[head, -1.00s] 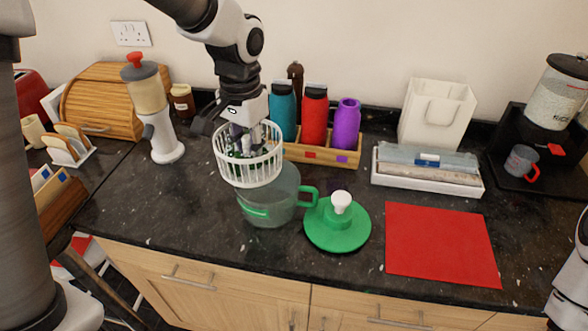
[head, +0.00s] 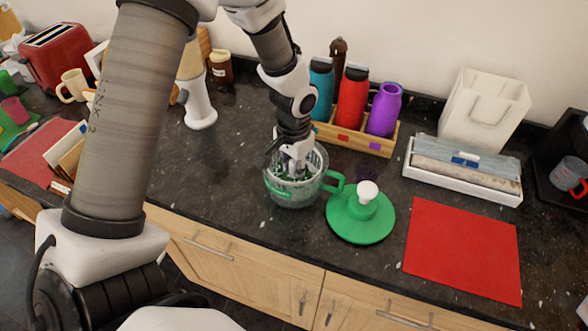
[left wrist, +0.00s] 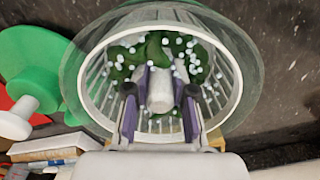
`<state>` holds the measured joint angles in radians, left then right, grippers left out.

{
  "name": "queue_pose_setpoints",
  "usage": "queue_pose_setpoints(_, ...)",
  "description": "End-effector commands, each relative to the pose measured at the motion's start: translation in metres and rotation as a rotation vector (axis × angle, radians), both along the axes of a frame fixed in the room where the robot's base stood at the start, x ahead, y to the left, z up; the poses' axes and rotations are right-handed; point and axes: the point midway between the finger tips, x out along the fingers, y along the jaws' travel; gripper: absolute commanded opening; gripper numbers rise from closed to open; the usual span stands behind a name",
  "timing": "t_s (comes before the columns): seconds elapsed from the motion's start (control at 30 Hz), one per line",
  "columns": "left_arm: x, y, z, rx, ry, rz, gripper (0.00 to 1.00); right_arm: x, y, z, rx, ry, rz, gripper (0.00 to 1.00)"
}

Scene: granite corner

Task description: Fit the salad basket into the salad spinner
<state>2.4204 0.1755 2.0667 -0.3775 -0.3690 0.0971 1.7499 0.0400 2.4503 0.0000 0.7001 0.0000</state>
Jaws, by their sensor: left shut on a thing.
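The white slatted salad basket (head: 319,160) is down inside the clear salad spinner bowl (head: 293,201), which has a green handle. Whether its bottom rests on the bowl's floor cannot be told. In the left wrist view, the basket's white rim (left wrist: 87,65) lies within the bowl's clear rim (left wrist: 252,68), and green leaves with pale bits lie inside. My left gripper (left wrist: 160,93) reaches down into the basket, its purple-padded fingers shut on the central post. The gripper also shows in the head view (head: 293,172). The green lid (head: 352,228) with a white knob lies right of the bowl. My right gripper is not in view.
A wooden rack (head: 352,137) with teal, red and purple bottles stands behind the bowl. A red mat (head: 463,250) lies at the right, with a white tray (head: 462,177) behind it. A white-based dispenser (head: 199,108) stands back left.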

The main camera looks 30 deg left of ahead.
Motion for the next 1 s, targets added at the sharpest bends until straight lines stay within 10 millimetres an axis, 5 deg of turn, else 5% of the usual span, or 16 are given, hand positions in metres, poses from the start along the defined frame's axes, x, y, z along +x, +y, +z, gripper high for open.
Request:
queue_pose_setpoints(0.37, 0.001, 0.000, -0.012, 0.000, -0.002, 0.001, 0.00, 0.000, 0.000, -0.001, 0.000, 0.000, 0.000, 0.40)
queue_pose_setpoints(0.4, 0.001, 0.000, -0.012, 0.000, -0.002, 0.000, 0.31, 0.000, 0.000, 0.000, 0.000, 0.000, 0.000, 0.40)
queue_pose_setpoints(0.47, 0.001, 0.000, -0.012, 0.000, -0.002, 0.001, 0.49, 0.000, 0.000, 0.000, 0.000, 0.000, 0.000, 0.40)
queue_pose_setpoints(0.83, 0.001, 0.000, -0.006, 0.000, -0.003, 0.001, 0.49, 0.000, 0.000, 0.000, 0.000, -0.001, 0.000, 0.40)
queue_pose_setpoints(1.0, 0.002, 0.000, 0.025, 0.000, -0.008, 0.001, 0.49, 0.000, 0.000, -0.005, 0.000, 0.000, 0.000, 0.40)
